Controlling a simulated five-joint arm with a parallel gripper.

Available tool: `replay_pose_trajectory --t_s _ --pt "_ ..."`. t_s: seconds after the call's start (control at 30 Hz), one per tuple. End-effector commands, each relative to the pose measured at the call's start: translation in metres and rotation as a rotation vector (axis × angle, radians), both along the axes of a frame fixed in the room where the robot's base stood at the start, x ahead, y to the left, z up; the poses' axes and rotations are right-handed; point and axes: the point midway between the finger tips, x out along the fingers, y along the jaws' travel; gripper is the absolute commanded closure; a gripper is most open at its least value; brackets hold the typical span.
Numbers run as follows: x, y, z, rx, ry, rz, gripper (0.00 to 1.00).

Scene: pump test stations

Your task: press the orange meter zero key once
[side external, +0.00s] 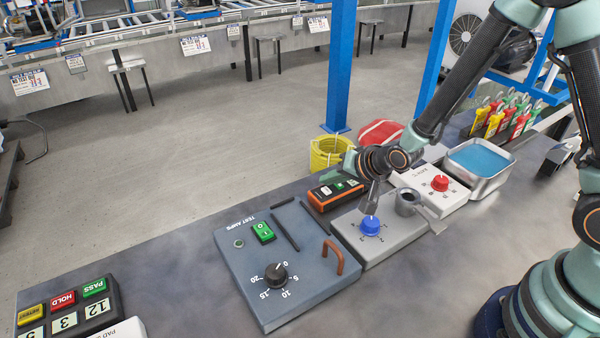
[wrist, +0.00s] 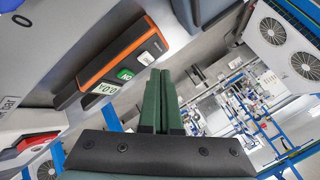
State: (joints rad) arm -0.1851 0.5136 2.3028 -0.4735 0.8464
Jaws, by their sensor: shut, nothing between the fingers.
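The orange and black meter (side external: 336,192) lies on the bench in the side view, left of the blue-knob box. Its top has a green key (side external: 341,186) and small pale patches. I cannot read the keys clearly enough to tell which is zero. My gripper (wrist: 161,73) is shut and empty. In the side view my gripper (side external: 330,175) is just above and behind the meter; contact cannot be told.
A grey box with a blue knob (side external: 370,225) stands under my wrist, and a pale box with a red knob (side external: 440,184) right of it. A blue-grey test box (side external: 305,294) is in front left.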

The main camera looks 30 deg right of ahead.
Motion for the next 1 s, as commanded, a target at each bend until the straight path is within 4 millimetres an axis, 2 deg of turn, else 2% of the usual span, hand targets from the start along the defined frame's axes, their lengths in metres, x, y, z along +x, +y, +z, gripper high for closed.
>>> replay_pose_trajectory --t_s 0.3,0.8,1.0 --pt "0.000 0.000 0.002 0.000 0.000 0.000 1.00" --pt "0.000 0.000 0.045 0.001 -0.002 0.000 1.00" --pt "0.000 0.000 0.050 0.000 0.001 0.000 1.00"
